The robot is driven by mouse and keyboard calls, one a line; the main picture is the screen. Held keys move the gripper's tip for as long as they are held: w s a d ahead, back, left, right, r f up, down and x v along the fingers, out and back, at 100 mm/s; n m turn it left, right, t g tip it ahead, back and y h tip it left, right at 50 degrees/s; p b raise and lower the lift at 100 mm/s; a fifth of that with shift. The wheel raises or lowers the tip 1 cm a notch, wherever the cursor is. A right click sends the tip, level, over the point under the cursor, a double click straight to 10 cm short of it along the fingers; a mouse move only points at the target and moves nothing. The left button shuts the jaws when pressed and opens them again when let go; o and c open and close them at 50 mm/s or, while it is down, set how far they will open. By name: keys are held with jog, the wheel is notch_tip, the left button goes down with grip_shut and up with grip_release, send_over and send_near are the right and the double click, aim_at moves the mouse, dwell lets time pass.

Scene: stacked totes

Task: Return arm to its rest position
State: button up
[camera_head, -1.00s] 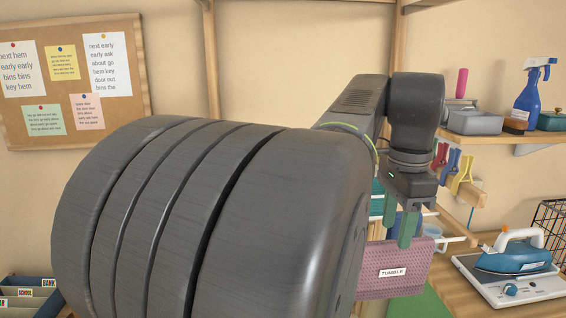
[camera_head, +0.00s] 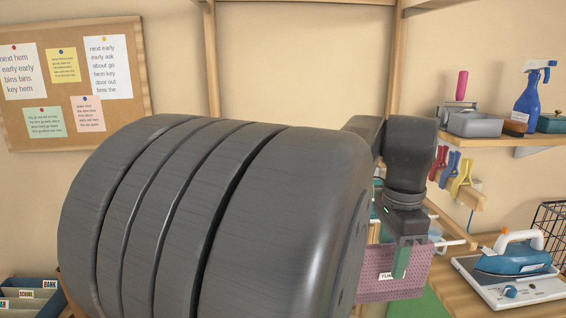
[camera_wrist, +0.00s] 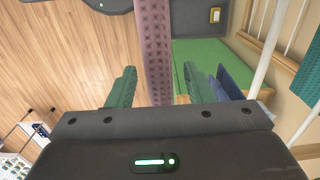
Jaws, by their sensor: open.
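My gripper (camera_head: 401,262) hangs pointing down at the end of my arm, in front of the pink woven tote (camera_head: 420,280) in the head view. A green finger covers part of the tote's label. In the wrist view my gripper (camera_wrist: 158,88) has its two green fingers apart. The pink woven wall (camera_wrist: 153,45) runs between and beyond them in that view; I cannot tell whether anything touches. Most of the tote is hidden behind my arm in the head view.
A blue iron (camera_head: 517,262) on its base stands on the wooden surface to the right. A shelf (camera_head: 500,143) with a spray bottle (camera_head: 531,95) and a grey tray (camera_head: 474,124) is above it. Coloured clips (camera_head: 452,170) hang below. A green surface (camera_wrist: 210,65) shows in the wrist view.

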jog(key=shift+f, duration=0.35)
notch_tip(320, 180, up, 13)
notch_tip(320, 180, down, 14)
jog(key=shift+r+b, duration=0.2)
jog(key=shift+b, duration=0.1)
notch_tip(320, 180, up, 14)
jog(key=f+p, duration=0.1)
jog(key=p, duration=0.7)
jog(key=s, duration=0.5)
jog(key=shift+s+d+r, duration=0.15)
jog(key=shift+s+d, duration=0.05)
jog(key=shift+s, duration=0.1)
